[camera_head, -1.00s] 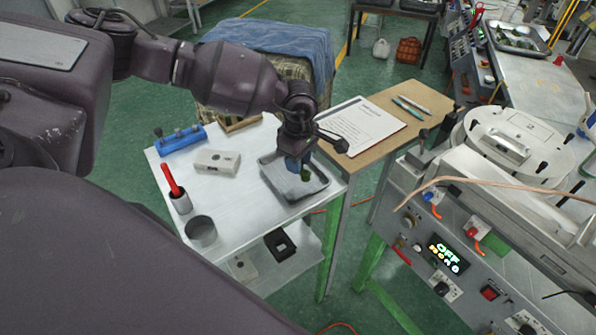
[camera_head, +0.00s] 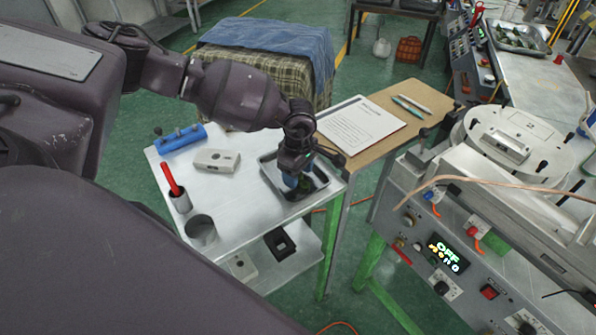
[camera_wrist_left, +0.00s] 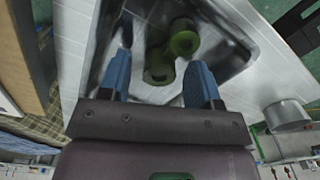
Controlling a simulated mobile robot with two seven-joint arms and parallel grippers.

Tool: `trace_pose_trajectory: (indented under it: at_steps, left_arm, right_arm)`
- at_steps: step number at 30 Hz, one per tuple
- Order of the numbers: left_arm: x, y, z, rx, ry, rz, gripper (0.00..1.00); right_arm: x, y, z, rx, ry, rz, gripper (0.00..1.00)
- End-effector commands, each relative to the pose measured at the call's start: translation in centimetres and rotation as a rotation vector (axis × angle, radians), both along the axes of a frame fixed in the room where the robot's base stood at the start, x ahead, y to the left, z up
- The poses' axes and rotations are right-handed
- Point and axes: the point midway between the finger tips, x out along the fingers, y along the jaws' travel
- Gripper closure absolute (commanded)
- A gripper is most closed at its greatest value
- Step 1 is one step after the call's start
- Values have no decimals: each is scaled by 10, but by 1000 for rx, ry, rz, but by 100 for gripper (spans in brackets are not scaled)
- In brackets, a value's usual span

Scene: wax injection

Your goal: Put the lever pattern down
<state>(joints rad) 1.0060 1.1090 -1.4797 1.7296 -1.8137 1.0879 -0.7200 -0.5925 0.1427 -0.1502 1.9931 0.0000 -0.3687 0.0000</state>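The lever pattern (camera_wrist_left: 160,62), green with rounded ends, shows in the wrist view between and beyond my left gripper's fingers. It appears to lie in the grey metal tray (camera_head: 271,174); in the head view it is mostly hidden by the gripper and shadow. My left gripper (camera_head: 298,182) reaches down into the tray. Its two blue fingers (camera_wrist_left: 160,88) stand wide apart, with visible gaps to the green pattern. Whether the pattern rests fully flat cannot be told. My right gripper is not in view.
On the white table stand a grey block (camera_head: 217,160), a blue fixture (camera_head: 181,139), a metal cup (camera_head: 201,231) and a holder with a red-handled tool (camera_head: 178,195). The table's front-left surface is partly clear.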

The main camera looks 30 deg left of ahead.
Motion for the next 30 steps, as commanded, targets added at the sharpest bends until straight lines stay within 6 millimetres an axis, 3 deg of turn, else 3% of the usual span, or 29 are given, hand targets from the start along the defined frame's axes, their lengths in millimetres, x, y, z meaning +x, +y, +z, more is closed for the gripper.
trace_pose_trajectory:
  at_steps: [11,30]
  left_arm:
    - [1,0,8,-1,-2,0,43]
    - [2,0,111,0,-2,-1,43]
  right_arm:
    - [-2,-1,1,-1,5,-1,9]
    - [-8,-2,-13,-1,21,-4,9]
